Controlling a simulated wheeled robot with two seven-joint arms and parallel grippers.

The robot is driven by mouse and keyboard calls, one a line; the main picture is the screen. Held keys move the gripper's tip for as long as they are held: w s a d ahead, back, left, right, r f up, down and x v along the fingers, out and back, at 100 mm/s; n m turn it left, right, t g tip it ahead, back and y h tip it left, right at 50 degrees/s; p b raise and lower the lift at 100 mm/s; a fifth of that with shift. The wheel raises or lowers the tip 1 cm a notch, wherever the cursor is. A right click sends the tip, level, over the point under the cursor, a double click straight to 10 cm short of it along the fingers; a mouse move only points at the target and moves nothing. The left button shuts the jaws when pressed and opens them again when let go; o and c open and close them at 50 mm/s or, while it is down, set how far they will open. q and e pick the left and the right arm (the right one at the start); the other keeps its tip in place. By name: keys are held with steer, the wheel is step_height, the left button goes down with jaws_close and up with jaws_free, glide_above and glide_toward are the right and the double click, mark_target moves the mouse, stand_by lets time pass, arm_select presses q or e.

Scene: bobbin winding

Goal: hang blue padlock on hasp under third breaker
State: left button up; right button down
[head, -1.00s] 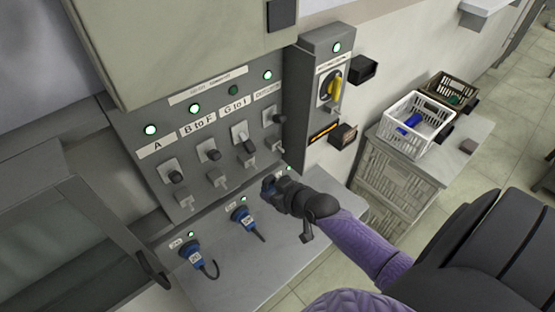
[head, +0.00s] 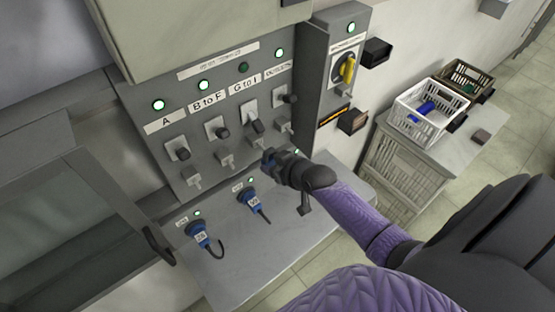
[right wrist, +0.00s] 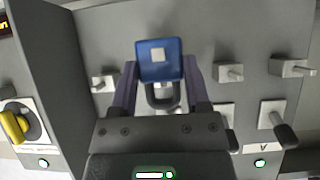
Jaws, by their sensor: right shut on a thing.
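My right gripper (head: 270,157) is shut on the blue padlock (right wrist: 158,60), held just in front of the grey panel. In the right wrist view, which shows the panel upside down, the padlock's dark shackle (right wrist: 162,98) lies between the fingers. The third breaker (head: 253,125), labelled G to I, has a small grey hasp (head: 257,143) below it. The gripper is close to the lower right of this hasp in the head view. The padlock hides the hasp area in the wrist view, so I cannot tell whether they touch. My left gripper is out of view.
Other hasps sit below the neighbouring breakers, including the B to F hasp (head: 226,161). A cabinet with a yellow rotary switch (head: 346,70) juts out at right. A white basket (head: 408,122) stands farther right.

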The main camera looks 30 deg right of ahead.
mark_target(268, 155)
steer(key=shift+w+b, duration=0.3)
steer(key=shift+w, duration=0.35)
steer(key=shift+w, duration=0.35)
steer(key=shift+w+a+b, duration=0.1)
steer(key=shift+w+b, duration=0.5)
steer(key=shift+w, duration=0.25)
steer(key=shift+f, duration=0.2)
steer(key=shift+f+b, duration=0.3)
steer(key=shift+b, duration=0.05)
stand_by(0.4)
